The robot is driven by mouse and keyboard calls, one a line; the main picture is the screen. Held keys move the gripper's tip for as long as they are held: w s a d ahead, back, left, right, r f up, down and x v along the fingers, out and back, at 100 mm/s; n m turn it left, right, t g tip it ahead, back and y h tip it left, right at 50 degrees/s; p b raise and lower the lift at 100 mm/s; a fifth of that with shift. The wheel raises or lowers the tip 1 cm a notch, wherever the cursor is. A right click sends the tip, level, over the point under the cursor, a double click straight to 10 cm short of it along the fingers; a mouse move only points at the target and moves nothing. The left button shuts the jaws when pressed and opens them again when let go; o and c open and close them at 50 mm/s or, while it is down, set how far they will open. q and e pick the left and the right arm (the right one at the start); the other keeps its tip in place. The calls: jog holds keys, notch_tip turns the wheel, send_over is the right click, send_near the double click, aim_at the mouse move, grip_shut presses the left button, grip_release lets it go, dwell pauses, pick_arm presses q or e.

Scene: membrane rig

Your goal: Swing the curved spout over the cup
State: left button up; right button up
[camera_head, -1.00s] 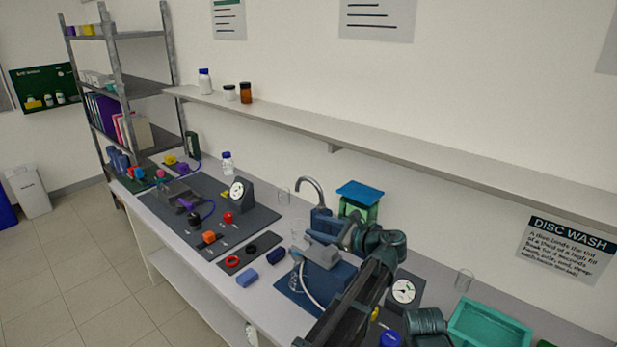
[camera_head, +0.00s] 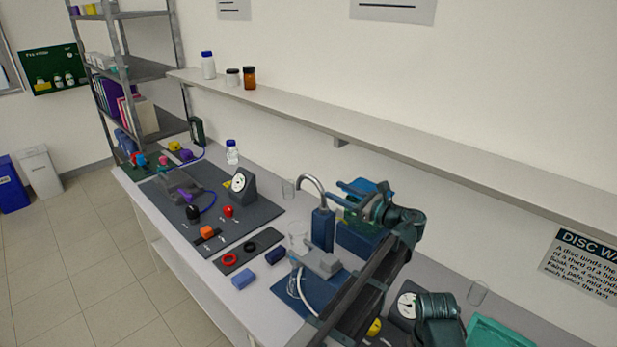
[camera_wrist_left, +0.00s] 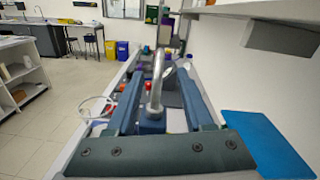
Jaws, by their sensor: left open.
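The curved grey spout (camera_head: 312,183) rises from a blue block (camera_head: 322,230) and arches to the left in the head view. I cannot tell which one the task means. My left gripper (camera_head: 338,190) is open at the height of the spout's upper part, just right of it. In the left wrist view, the spout (camera_wrist_left: 157,75) shows between the two open fingers (camera_wrist_left: 158,82), with no visible grip. My right gripper is not in view.
A blue-lidded box (camera_head: 372,187) is partly hidden behind my left gripper. A grey pump-like unit (camera_head: 320,262) with a white tube stands in front of the spout. A gauge (camera_head: 407,305) and teal tray (camera_head: 495,335) are to the right. A wall shelf (camera_head: 400,128) runs above.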

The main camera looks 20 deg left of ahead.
aim_at(315, 179)
pick_arm(q)
jog(key=x, duration=1.2)
jog(key=shift+w, duration=0.1)
grip_shut()
jog(key=shift+w+r, duration=0.1)
dwell(0.9)
